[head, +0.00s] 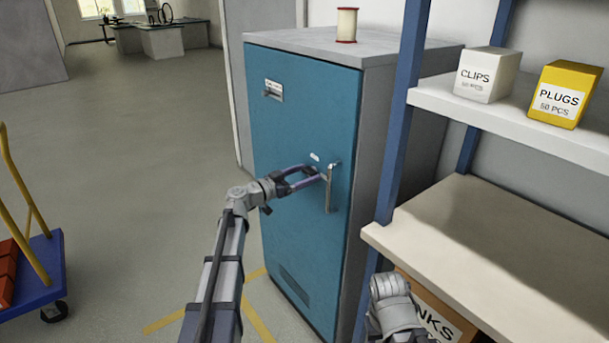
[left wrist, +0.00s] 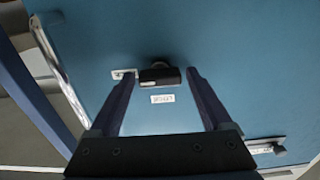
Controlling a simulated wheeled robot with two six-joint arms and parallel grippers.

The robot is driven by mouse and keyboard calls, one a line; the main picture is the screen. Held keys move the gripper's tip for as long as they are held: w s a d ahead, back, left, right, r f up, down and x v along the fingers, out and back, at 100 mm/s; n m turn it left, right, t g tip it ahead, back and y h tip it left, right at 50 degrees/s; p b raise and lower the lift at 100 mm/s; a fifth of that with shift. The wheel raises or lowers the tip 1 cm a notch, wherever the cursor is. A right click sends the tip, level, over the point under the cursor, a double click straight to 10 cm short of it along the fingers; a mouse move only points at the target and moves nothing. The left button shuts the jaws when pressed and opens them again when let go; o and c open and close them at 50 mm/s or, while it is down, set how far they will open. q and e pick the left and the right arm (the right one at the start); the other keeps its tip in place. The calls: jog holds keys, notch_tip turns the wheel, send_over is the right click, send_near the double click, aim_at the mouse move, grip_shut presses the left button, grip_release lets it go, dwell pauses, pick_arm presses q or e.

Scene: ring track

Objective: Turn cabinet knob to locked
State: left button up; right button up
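The blue cabinet (head: 300,130) stands upright with its door shut. My left gripper (head: 318,174) is at the door, just left of the vertical silver handle (head: 331,188). In the left wrist view, a dark knob (left wrist: 160,76) sits on the door between the tips of my left gripper (left wrist: 158,78). The fingers are apart, one on each side of the knob. In the head view the gripper hides the knob.
A shelf unit (head: 440,205) with a blue post stands close on the right, holding a CLIPS box (head: 487,74) and a PLUGS box (head: 565,94). A spool (head: 346,25) stands on the cabinet. A blue trolley (head: 40,270) is at left; floor between is clear. My right arm shows at lower right.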

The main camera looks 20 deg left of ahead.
pick_arm(q)
jog(key=c, duration=1.1)
jog(key=n, duration=0.8)
jog(key=shift+n, duration=0.4)
jog(key=n, duration=0.9)
jog(key=o, duration=1.4)
jog(key=shift+c, duration=0.2)
